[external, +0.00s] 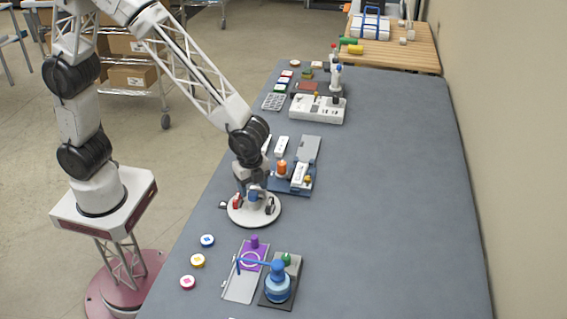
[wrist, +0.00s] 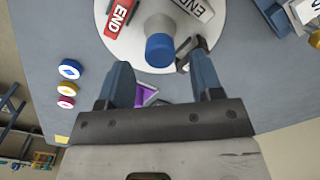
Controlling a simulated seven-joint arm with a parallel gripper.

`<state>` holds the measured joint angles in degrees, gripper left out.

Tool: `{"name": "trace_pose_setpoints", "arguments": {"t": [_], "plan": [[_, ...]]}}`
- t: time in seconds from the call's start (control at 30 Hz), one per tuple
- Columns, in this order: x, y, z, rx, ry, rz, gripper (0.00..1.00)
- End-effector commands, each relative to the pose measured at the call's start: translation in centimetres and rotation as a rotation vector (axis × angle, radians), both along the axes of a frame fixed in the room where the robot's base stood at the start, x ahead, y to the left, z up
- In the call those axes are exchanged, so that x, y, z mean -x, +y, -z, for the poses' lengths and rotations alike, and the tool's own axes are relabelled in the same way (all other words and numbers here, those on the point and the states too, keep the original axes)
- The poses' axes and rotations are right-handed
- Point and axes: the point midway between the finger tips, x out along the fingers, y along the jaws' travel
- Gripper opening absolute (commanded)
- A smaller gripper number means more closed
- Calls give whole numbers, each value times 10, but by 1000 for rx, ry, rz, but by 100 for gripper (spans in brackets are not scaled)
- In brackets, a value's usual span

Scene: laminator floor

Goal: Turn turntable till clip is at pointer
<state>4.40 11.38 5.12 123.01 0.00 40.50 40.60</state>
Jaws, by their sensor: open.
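The turntable is a white round disc (external: 240,219) on the grey table, and it also shows in the wrist view (wrist: 118,42). A blue knob (wrist: 159,50) stands up from it. A red block marked END (wrist: 122,16) and a pale block marked END (wrist: 196,8) sit on the disc. A dark piece (external: 270,208) stands at its right; I cannot tell surely whether this is the clip. A small dark tab (external: 222,205) at the disc's left edge may be the pointer. My gripper (wrist: 161,58) is open above the disc, its fingers on either side of the knob.
Blue, yellow and pink round pieces (external: 198,261) lie near the front left edge. A blue device (external: 277,287) and a grey plate with a purple part (external: 255,248) stand nearby. A blue fixture (external: 290,186) is behind the turntable. The table's right side is clear.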

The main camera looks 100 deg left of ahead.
Motion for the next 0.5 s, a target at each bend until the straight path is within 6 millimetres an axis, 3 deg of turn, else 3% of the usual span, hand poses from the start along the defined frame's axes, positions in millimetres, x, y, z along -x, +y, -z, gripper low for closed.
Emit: {"name": "trace_pose_setpoints", "arguments": {"t": [0.2,0.5], "plan": [[0,0,20,0,1,0,60],[0,0,26,1,-1,0,60]]}}
